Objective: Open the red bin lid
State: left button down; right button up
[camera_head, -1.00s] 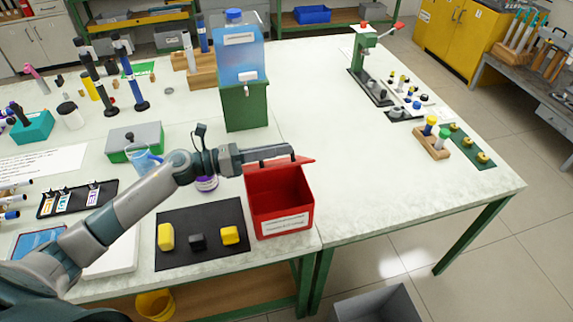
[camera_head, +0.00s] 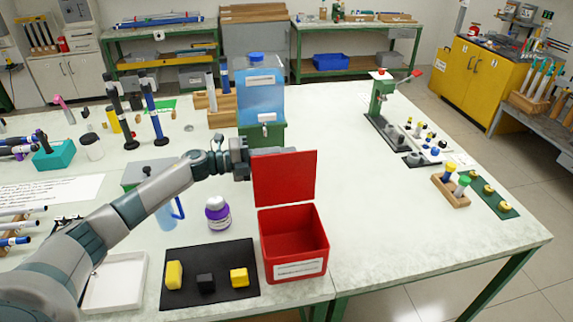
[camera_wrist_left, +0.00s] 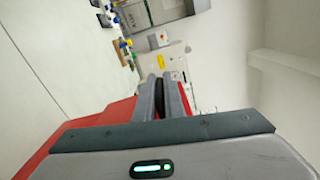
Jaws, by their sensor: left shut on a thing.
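The red bin (camera_head: 296,268) stands near the table's front edge. Its red lid (camera_head: 284,178) is raised upright at the back of the bin, and the bin's inside shows. My left gripper (camera_head: 246,158) is at the lid's upper left edge and is shut on the lid. My right gripper is not in view.
A black mat (camera_head: 218,292) with yellow and black blocks lies left of the bin. A purple-labelled jar (camera_head: 217,213) stands behind the mat. A water dispenser (camera_head: 260,90) stands behind the lid. The table right of the bin (camera_head: 400,230) is clear.

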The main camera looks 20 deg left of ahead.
pick_arm(q)
jog(key=shift+w+a+f+n+b, duration=0.2)
jog(key=shift+w+a+f+n, duration=0.1)
jog(key=shift+w+n, duration=0.15)
jog(key=shift+w+a+f+n+b, duration=0.15)
jog(key=shift+w+a+f+n, duration=0.1)
jog(key=shift+w+n, duration=0.2)
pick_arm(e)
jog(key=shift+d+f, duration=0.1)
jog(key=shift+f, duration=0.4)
pick_arm(q)
jog(key=c, duration=1.8)
grip_release()
jog(key=shift+c, duration=0.2)
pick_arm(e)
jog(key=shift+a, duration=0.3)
